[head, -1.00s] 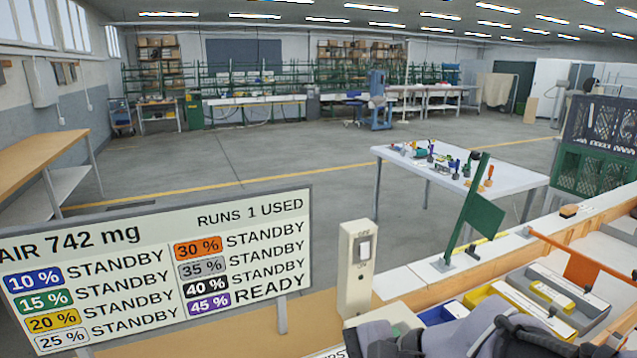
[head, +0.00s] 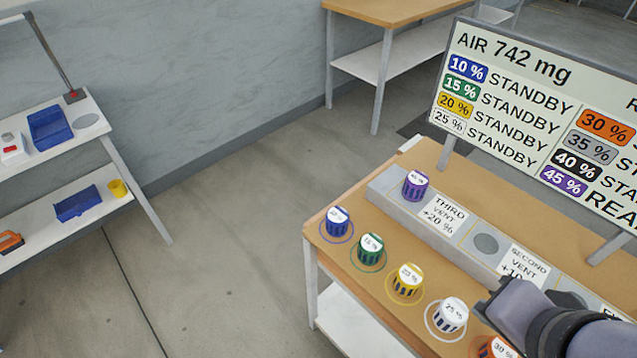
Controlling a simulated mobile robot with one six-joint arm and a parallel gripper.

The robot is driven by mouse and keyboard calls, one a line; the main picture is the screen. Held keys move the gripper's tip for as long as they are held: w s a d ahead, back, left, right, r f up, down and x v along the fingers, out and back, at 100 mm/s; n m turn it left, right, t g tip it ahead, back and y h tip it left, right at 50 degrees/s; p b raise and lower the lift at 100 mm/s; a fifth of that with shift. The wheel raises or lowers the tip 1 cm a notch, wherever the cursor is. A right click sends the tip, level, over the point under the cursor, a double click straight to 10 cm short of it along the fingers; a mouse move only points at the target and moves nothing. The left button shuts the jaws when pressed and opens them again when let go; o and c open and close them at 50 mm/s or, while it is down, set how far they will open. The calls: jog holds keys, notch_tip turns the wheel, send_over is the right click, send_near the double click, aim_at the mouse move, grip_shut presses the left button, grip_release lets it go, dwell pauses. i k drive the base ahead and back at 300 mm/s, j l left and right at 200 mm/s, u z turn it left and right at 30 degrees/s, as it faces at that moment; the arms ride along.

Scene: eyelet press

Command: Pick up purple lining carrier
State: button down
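The purple carrier (head: 415,186) is a small upright cup with a white-labelled top. It stands at the far left end of the grey vent block, beside the label "THIRD VENT +20 %". My gripper (head: 487,305) is at the lower right, in front of the vent block and well apart from the purple carrier. Only its dark end shows, and I cannot tell whether its fingers are open or shut.
Blue (head: 337,222), green (head: 370,250), yellow (head: 407,281), white (head: 450,314) and orange (head: 496,348) carriers stand in a row on coloured rings along the bench's front. A status board (head: 560,110) rises behind. A white shelf (head: 90,130) stands left across open floor.

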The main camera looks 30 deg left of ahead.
aim_at(416, 183)
jog(key=u, duration=0.55)
jog(key=j+z, duration=0.15)
jog(key=i+j+z, duration=0.25)
jog(key=j, duration=0.15)
jog(key=j+z, duration=0.3)
jog(key=i+j+z, duration=0.25)
jog(key=j, duration=0.3)
jog(key=j+z, duration=0.25)
jog(key=j, duration=0.15)
